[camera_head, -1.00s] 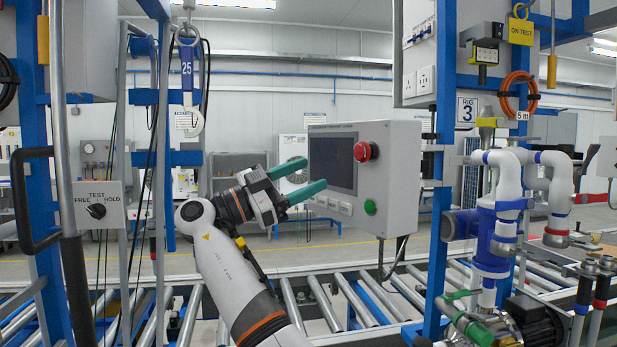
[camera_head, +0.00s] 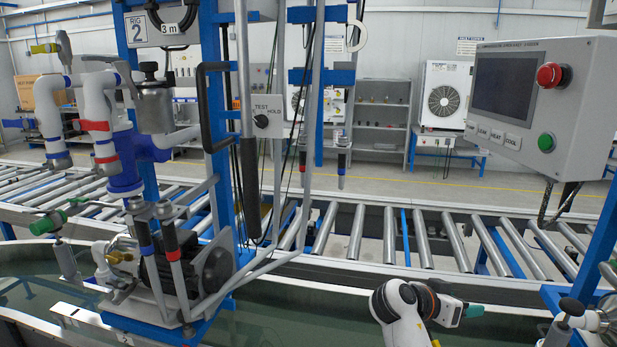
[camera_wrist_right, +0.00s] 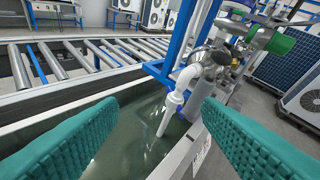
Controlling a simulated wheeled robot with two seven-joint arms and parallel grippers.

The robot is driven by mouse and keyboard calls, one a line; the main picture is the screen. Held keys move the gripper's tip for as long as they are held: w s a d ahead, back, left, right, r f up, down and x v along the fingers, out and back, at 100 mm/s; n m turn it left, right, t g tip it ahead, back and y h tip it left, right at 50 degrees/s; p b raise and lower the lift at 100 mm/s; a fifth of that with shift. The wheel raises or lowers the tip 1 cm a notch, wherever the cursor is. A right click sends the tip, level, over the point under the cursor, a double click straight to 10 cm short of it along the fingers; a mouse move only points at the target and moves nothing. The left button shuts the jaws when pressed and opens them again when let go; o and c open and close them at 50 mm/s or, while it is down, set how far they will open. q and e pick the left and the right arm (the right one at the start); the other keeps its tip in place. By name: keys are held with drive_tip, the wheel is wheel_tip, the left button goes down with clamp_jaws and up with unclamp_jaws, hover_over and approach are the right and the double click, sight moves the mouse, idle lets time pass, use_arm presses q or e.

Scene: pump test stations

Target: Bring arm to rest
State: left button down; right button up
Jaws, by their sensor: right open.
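My right gripper (camera_head: 474,311) is low in the head view, right of centre, at the end of my white arm. It is in front of the roller conveyor and over the water tank. It points to the right, and only a small part of its teal fingers shows. In the right wrist view its two teal fingers (camera_wrist_right: 160,108) are spread wide with nothing between them. Beyond them are the tank water (camera_wrist_right: 130,130) and a white pipe (camera_wrist_right: 178,100) reaching down over the tank. My left gripper is not in view.
A pump rig (camera_head: 125,160) with pipes and a motor stands left. A control panel (camera_head: 540,105) with a red button hangs upper right. The roller conveyor (camera_head: 375,235) crosses behind the tank (camera_head: 300,318). Part of another rig (camera_head: 590,310) is at the lower right edge.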

drive_tip(key=s+a+f+n+y, duration=0.3)
drive_tip(key=s+f+n+y, duration=0.4)
drive_tip(key=s+f, duration=1)
drive_tip(key=s+a+f+n+g+y, duration=0.1)
drive_tip(key=s+a+n+y, duration=0.25)
drive_tip(key=s, duration=0.55)
drive_tip(key=s+a+f+n+g+y, duration=0.15)
drive_tip(key=s+a, duration=0.25)
drive_tip(key=s, duration=0.5)
drive_tip(key=s+a+f+x, duration=0.1)
drive_tip(key=s+x, duration=0.2)
drive_tip(key=x, duration=0.9)
drive_tip(key=s+x, duration=0.2)
drive_tip(key=x, duration=1)
drive_tip(key=s+d+f+n+g, duration=0.1)
drive_tip(key=s+d+f, duration=0.2)
drive_tip(key=s+f, duration=1.4)
drive_tip(key=shift+s+f+y, duration=0.15)
drive_tip(key=shift+s+y, duration=0.05)
drive_tip(key=shift+y, duration=0.1)
drive_tip(key=shift+g, duration=0.25)
